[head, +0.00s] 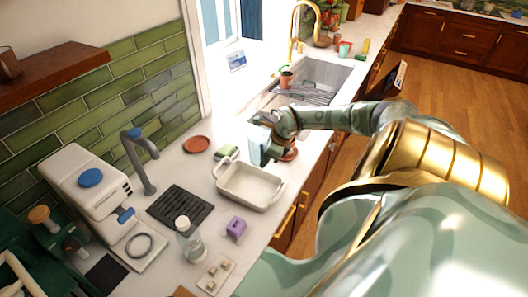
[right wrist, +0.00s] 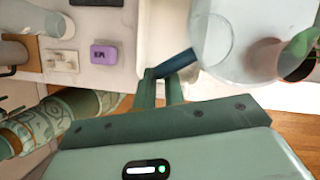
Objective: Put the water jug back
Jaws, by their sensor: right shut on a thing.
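The water jug (head: 256,152) is pale blue and see-through. It is over the counter behind the white baking dish, partly hidden by my right gripper (head: 268,124). In the right wrist view the jug (right wrist: 228,40) is at the top right, and its dark blue handle (right wrist: 178,64) lies between the fingers of my right gripper (right wrist: 160,82). The gripper is shut on that handle. Whether the jug's base touches the counter cannot be told. My left gripper does not show.
The white baking dish (head: 250,186) stands just in front of the jug. A terracotta pot (head: 289,154) is close on its right. A green sponge (head: 228,151), terracotta saucer (head: 196,144), dark drip mat (head: 180,206), clear bottle (head: 190,244) and purple block (head: 236,228) stand nearby. The sink (head: 318,76) is farther back.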

